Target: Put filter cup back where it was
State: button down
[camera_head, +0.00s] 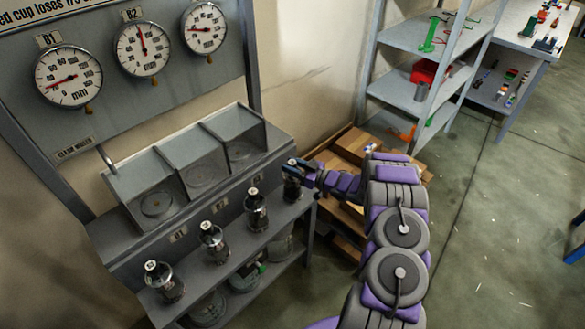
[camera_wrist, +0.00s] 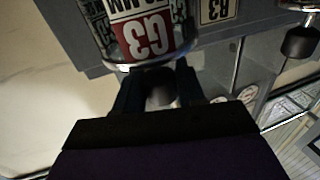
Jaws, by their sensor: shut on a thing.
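The filter cup is a clear glass vessel with a dark top (camera_head: 292,187) at the right end of the shelf row in the head view. In the wrist view the filter cup (camera_wrist: 145,40) fills the top of the picture, with a red and white label reading "G3" upside down. My gripper (camera_head: 308,172) reaches in from the right and is shut on it; its fingers (camera_wrist: 157,85) show below the glass in the wrist view. A shelf plate marked "G3" (camera_wrist: 218,10) is beside the cup. I cannot tell whether the cup's base touches the shelf.
Similar bottles (camera_head: 213,243) stand along the front shelf (camera_head: 237,240). Behind them is an open box with three compartments (camera_head: 198,165). Gauges (camera_head: 142,48) hang on the panel above. Cardboard boxes (camera_head: 357,145) and a rack (camera_head: 415,92) stand beyond my arm. The floor at right is mostly clear.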

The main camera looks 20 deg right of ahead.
jog(key=c, duration=0.7)
grip_release()
jog(key=shift+s+d, duration=0.1)
